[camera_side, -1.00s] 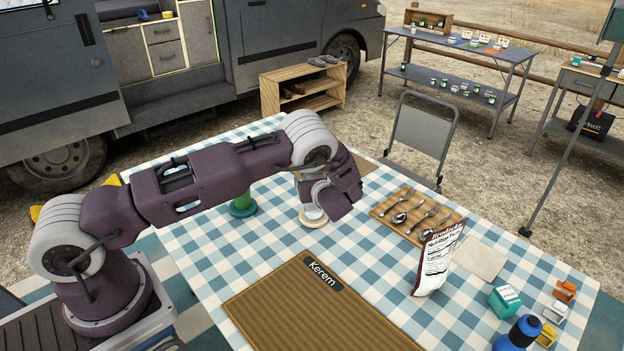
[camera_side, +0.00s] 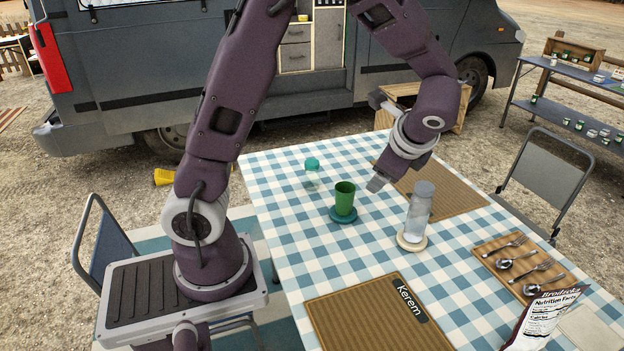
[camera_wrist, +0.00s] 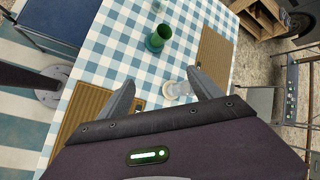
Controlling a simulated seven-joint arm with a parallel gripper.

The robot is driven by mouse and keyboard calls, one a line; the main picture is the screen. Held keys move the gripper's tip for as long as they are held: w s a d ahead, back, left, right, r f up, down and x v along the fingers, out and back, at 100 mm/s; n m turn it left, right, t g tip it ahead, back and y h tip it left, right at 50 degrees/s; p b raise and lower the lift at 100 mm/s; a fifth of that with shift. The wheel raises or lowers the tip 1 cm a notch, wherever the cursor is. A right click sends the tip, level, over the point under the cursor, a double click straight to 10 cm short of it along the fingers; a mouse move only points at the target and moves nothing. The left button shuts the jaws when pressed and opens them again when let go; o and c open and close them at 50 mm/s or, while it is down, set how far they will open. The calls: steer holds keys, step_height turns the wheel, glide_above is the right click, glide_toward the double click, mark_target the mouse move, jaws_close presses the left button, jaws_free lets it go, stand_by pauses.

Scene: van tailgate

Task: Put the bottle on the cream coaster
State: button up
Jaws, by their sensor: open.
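A clear bottle with a grey cap (camera_side: 419,212) stands upright on the round cream coaster (camera_side: 402,243). It also shows in the wrist view (camera_wrist: 178,89), with the cream coaster (camera_wrist: 166,93) partly hidden under it. My gripper (camera_side: 378,184) is open and empty, above the table and left of the bottle's top, apart from it. In the wrist view its two fingers (camera_wrist: 160,88) are spread, with the bottle seen beyond them, close to the right finger.
A green cup (camera_side: 344,198) stands on a teal coaster (camera_side: 343,218) left of the bottle. A clear container with a teal lid (camera_side: 312,175) stands behind it. Brown placemats (camera_side: 375,318) and a cutlery board (camera_side: 518,268) lie around. A snack bag (camera_side: 540,318) stands front right.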

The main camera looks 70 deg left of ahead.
steer(key=s+d+r+n+t+h, duration=0.1)
steer(key=s+d+r+n+h, duration=0.1)
steer(key=s, duration=0.5)
steer(key=s+d+r+n+t+h, duration=0.1)
steer(key=s+d+r+n+h, duration=0.2)
steer(key=s+d+r+n, duration=0.1)
steer(key=s+d+r+n+t+h, duration=0.1)
steer(key=s+d+r+n+h, duration=0.1)
steer(key=s, duration=0.7)
steer(key=d+r+n, duration=0.1)
steer(key=d+n, duration=0.1)
steer(key=d, duration=0.1)
steer(key=shift+s+n+t+h, duration=0.3)
steer(key=shift+s+n, duration=0.05)
steer(key=shift+n, duration=0.05)
